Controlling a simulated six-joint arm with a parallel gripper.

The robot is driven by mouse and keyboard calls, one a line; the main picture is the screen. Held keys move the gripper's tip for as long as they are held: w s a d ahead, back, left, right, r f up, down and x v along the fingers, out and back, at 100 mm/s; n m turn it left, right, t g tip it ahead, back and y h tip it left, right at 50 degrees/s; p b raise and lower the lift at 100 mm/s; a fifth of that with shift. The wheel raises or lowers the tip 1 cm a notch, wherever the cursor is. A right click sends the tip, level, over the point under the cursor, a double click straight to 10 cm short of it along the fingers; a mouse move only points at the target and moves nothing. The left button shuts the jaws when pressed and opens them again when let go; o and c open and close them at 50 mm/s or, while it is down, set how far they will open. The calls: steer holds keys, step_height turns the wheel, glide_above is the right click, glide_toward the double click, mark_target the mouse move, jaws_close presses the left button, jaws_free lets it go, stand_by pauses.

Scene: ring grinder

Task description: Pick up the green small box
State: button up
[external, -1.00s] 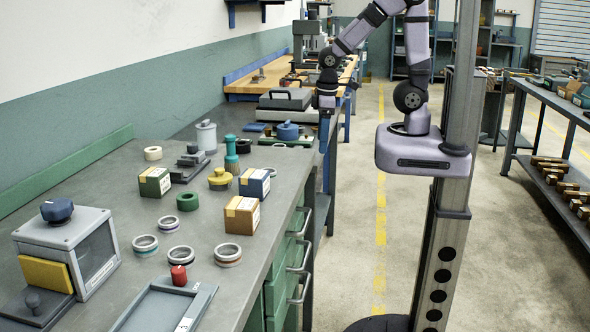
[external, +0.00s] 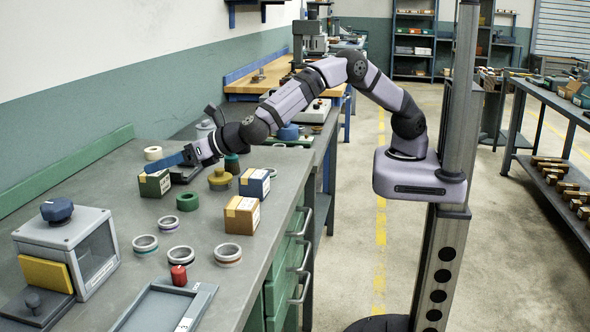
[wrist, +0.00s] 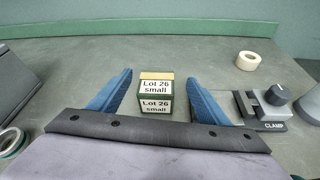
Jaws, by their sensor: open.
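The green small box (external: 153,184) stands on the grey workbench, dark green with a tan tape strip on top. In the wrist view the box (wrist: 155,96) shows white labels reading "Lot 26 small". My gripper (external: 160,166) is over the bench at the box, its blue fingers partly in front of the box's top in the external view. In the wrist view my gripper (wrist: 158,92) is open, with one blue finger on each side of the box and visible gaps to both. Nothing is held.
A clamp (wrist: 264,104) stands right of the fingers in the wrist view, with a cream tape roll (wrist: 247,61) behind it.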

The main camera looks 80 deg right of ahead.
mark_target(164, 176)
steer(key=s+f, duration=0.1)
steer(key=s+a+f+n, duration=0.1)
steer(key=shift+s+h, duration=0.4)
steer(key=shift+s+d+f, duration=0.1)
steer(key=shift+s+f, duration=0.1)
steer(key=shift+s, duration=0.05)
steer(key=shift+p+x, duration=0.7)
steer(key=shift+x, duration=1.15)
steer(key=shift+p+x, duration=0.65)
steer(key=shift+x, duration=1.2)
steer(key=shift+c, duration=0.6)
steer(key=shift+r, duration=0.1)
steer(key=c, duration=1.2)
steer(key=shift+c, duration=0.2)
steer(key=shift+r, duration=0.15)
step_height(164, 176, up, 10)
steer(key=shift+f, duration=0.1)
